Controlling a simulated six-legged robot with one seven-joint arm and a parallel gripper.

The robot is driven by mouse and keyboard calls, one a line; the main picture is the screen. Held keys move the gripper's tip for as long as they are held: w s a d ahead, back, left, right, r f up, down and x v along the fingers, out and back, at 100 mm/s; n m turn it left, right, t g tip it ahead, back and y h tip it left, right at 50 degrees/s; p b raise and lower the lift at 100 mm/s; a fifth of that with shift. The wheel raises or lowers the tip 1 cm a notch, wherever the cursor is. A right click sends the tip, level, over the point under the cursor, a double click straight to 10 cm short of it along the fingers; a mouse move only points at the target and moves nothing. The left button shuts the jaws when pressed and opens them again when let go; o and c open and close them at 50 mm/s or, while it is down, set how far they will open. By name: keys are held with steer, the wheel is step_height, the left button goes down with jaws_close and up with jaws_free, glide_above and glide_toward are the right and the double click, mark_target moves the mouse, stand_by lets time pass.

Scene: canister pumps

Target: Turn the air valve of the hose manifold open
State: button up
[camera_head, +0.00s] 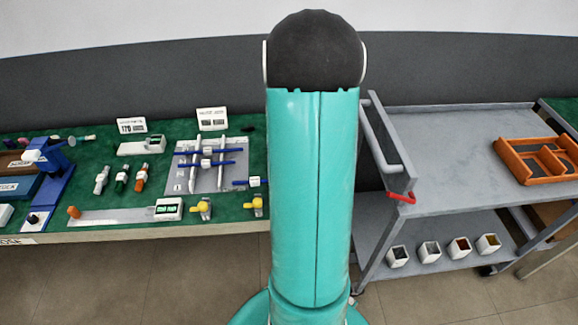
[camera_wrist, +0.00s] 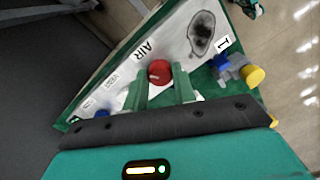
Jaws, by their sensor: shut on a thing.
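In the wrist view, a round red knob (camera_wrist: 159,72) stands on a pale panel (camera_wrist: 122,72) beside the printed word AIR. My gripper (camera_wrist: 162,84) has its two green fingers on either side of the knob and is shut on it. The fingers hide the knob's lower part, and I cannot tell how far the valve is turned. In the head view my arm fills the middle and hides my gripper and the knob.
In the wrist view, a blue fitting with a yellow knob (camera_wrist: 253,76) is close on the right, and a dark oval (camera_wrist: 202,34) marks the panel. In the head view, a grey trolley (camera_head: 450,130) bearing an orange tray (camera_head: 503,152) stands right, and a cluttered green bench (camera_head: 100,205) left.

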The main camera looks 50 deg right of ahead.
steer(key=m, duration=0.7)
stand_by(0.5)
steer(key=o, duration=1)
steer(key=shift+r, duration=0.15)
step_height(320, 180, up, 14)
steer(key=shift+d+f, duration=0.15)
steer(key=shift+f, duration=0.05)
